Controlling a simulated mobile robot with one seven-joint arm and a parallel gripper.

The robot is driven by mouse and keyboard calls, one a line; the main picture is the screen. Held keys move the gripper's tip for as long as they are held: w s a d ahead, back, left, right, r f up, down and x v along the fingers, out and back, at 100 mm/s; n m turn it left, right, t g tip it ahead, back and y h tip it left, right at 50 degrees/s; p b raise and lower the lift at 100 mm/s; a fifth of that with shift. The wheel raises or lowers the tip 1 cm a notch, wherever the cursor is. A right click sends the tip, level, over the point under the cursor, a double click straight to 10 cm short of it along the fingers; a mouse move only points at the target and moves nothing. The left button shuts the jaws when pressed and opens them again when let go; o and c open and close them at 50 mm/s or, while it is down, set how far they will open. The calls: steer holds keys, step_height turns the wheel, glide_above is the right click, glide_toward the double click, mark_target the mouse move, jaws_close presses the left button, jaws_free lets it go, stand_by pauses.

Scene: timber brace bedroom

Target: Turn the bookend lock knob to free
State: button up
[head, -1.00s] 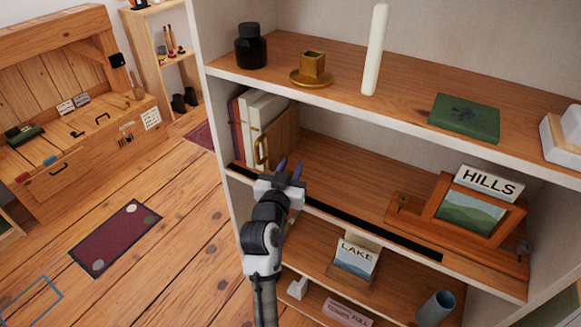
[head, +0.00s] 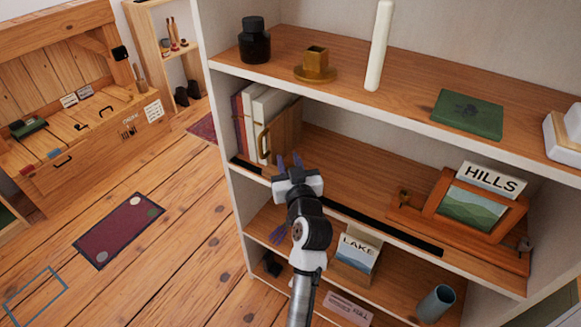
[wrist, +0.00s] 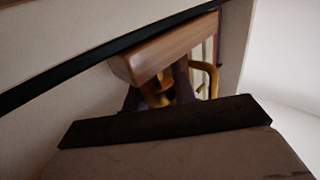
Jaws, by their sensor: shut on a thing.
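The wooden bookend (head: 288,128) stands upright on the middle shelf, against the right side of a few books. Its brass handle (head: 264,143) faces the front; in the wrist view the handle (wrist: 213,78) curves to the right of my fingers. My gripper (head: 290,162) is at the shelf front, just below and right of the bookend. In the wrist view my gripper (wrist: 160,92) is shut on the brass lock knob (wrist: 156,97) at the bookend's base. The fingers hide part of the knob, and its turn position cannot be told.
A black strip (head: 380,228) runs along the middle shelf's front edge. A wooden stand with the HILLS picture (head: 474,206) is to the right. The upper shelf holds a black jar (head: 255,42), brass candle holder (head: 315,66) and candle (head: 380,45). The LAKE block (head: 357,255) sits below.

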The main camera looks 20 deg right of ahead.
steer(key=n+y+b, duration=0.2)
steer(key=y+b, duration=0.1)
steer(key=shift+f+y, duration=0.3)
steer(key=shift+a+r+n+g+y+b, duration=0.1)
steer(key=shift+a+n+g+y+b, duration=0.1)
steer(key=shift+n+y+b, duration=0.65)
steer(key=shift+a+r+n+g+y+b, duration=0.15)
steer(key=shift+n+y+b, duration=0.4)
steer(key=shift+y, duration=0.6)
steer(key=shift+a+n+g+y+b, duration=0.1)
steer(key=shift+n+g+y+b, duration=0.15)
steer(key=shift+n+y+b, duration=0.6)
steer(key=shift+y, duration=0.35)
steer(key=o, duration=1)
steer(key=b+v, duration=0.1)
steer(key=v, duration=1.3)
steer(key=shift+a+r, duration=0.1)
steer(key=shift+r, duration=0.05)
